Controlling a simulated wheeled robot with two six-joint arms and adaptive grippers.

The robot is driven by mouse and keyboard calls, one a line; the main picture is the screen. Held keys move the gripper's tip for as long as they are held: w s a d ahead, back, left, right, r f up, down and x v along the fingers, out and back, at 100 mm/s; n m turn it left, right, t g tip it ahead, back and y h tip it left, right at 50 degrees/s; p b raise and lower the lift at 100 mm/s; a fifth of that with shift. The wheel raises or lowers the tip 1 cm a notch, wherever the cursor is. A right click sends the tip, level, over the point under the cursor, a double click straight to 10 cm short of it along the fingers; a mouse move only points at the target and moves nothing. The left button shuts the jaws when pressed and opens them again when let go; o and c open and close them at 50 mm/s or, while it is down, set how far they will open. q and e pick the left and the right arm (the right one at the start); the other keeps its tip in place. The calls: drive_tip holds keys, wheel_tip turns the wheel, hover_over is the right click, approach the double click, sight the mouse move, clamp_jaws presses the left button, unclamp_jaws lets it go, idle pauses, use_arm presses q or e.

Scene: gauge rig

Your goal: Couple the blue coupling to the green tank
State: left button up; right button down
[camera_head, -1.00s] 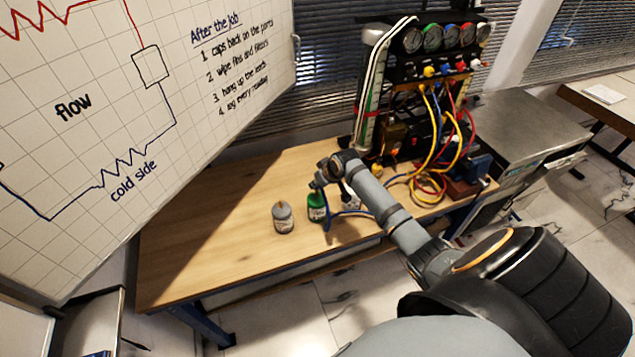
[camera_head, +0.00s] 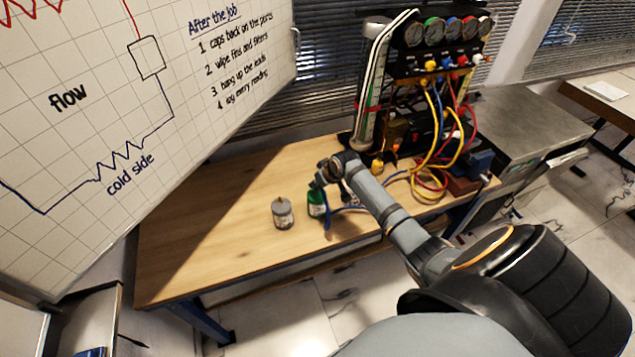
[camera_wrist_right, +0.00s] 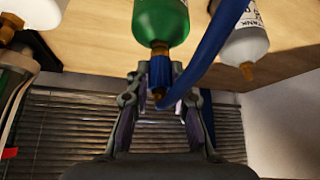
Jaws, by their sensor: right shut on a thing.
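The green tank (camera_head: 316,204) stands on the wooden bench under my right gripper (camera_head: 319,181). In the right wrist view the green tank (camera_wrist_right: 162,22) shows with its brass fitting (camera_wrist_right: 159,47). The blue coupling (camera_wrist_right: 160,72) is between the fingers of my right gripper (camera_wrist_right: 158,82), which is shut on it. The coupling is in line with the brass fitting and meets its end in this view; I cannot tell whether it is locked on. A blue hose (camera_wrist_right: 208,55) curves away from the coupling. My left gripper is out of view.
A grey tank (camera_head: 283,214) stands just left of the green one; a pale tank (camera_wrist_right: 38,12) shows in the wrist view. The gauge rig (camera_head: 430,75) with its coloured hoses stands at the back right. The left part of the bench (camera_head: 210,225) is clear.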

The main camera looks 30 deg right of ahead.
drive_tip(key=shift+f, duration=0.15)
idle(0.3)
drive_tip(key=c, duration=1.4)
unclamp_jaws()
drive_tip(key=shift+o, duration=0.2)
drive_tip(key=o, duration=0.6)
